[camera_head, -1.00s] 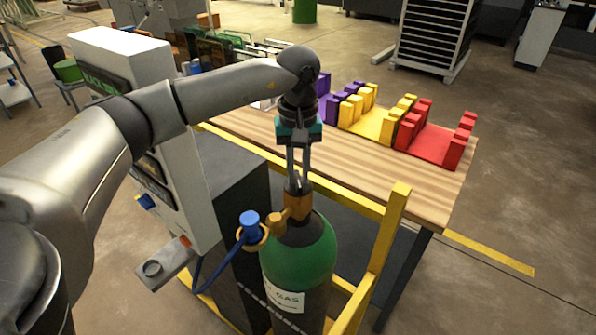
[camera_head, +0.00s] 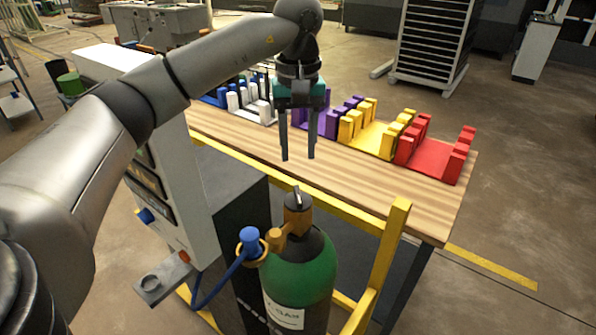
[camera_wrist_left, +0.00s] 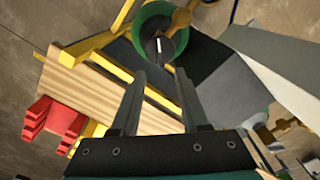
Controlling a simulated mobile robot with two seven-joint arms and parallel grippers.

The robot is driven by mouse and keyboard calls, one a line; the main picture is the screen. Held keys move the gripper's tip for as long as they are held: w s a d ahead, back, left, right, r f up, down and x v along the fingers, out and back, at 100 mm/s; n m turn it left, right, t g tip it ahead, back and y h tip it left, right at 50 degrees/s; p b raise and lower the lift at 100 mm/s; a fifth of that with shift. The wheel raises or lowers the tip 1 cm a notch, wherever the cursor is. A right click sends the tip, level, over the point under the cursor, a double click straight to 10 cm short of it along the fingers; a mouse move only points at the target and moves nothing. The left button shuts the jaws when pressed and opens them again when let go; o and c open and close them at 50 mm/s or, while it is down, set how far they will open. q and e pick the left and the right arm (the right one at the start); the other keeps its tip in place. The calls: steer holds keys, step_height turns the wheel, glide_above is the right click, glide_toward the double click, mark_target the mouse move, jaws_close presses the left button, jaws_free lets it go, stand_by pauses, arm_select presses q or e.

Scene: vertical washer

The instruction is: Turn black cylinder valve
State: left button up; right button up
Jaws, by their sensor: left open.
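The gas cylinder (camera_head: 303,272) is green with a black shoulder and a white label, standing upright in a yellow frame. Its black valve knob (camera_head: 298,196), with a light line across its top, sits on a brass valve body (camera_head: 298,218). My left gripper (camera_head: 298,157) points down above the knob, open and empty, with a clear gap between its fingertips and the knob. In the left wrist view the gripper fingers (camera_wrist_left: 161,75) are apart, and the knob (camera_wrist_left: 158,47) shows beyond the tips. My right gripper is not in view.
A blue knob and hose (camera_head: 249,238) join the brass side fitting. A yellow frame post (camera_head: 389,245) stands right of the cylinder. A grey-white machine (camera_head: 180,210) stands at left. Behind is a wooden table (camera_head: 350,180) with purple, yellow and red racks (camera_head: 435,157).

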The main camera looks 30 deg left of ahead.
arm_select(q)
step_height(320, 180, up, 5)
steer(key=shift+r, duration=0.2)
stand_by(0.5)
